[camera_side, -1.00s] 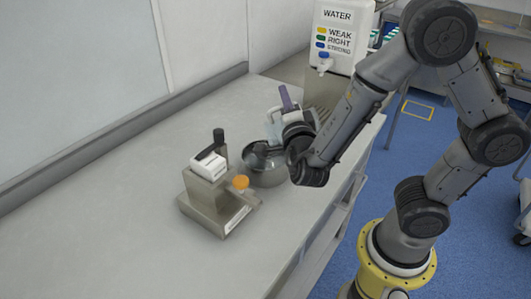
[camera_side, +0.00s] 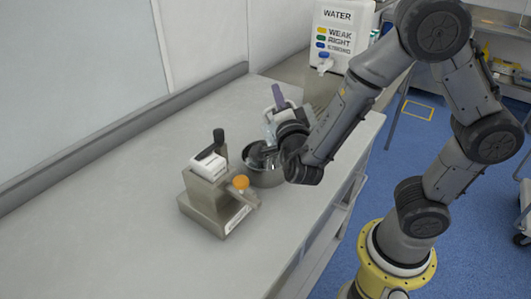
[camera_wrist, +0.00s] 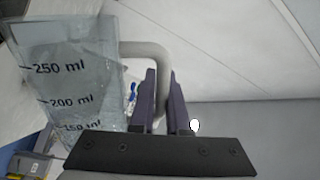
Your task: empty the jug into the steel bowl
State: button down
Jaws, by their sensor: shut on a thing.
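The clear jug (camera_wrist: 68,75) with dark millilitre marks fills the left of the wrist view. My gripper (camera_wrist: 164,98) has its purple fingers shut on the jug's pale handle (camera_wrist: 148,52). In the side view my gripper (camera_side: 279,97) is above the far side of the steel bowl (camera_side: 265,178), and the jug (camera_side: 269,119) shows only partly behind my wrist. The jug looks tilted over the bowl. The bowl stands on the table, its right side partly hidden by my arm. I cannot tell how much liquid is in the jug or bowl.
A steel device with a white block and orange knob (camera_side: 241,182) stands just left of the bowl. A white water dispenser (camera_side: 340,38) stands at the back right. The table (camera_side: 110,210) is clear at left and front.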

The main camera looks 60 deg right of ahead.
jog(key=shift+w+a+n+y, duration=0.2)
jog(key=shift+w+a+n, duration=0.4)
jog(key=shift+n, duration=0.3)
jog(key=shift+w+a+n+y, duration=0.2)
jog(key=shift+w+a+n, duration=0.4)
jog(key=shift+n, duration=0.3)
jog(key=shift+w+a+r+n, duration=0.3)
jog(key=shift+w+r+n, duration=0.15)
jog(key=shift+r+n, duration=0.2)
dwell(0.4)
jog(key=shift+d, duration=0.1)
dwell(0.7)
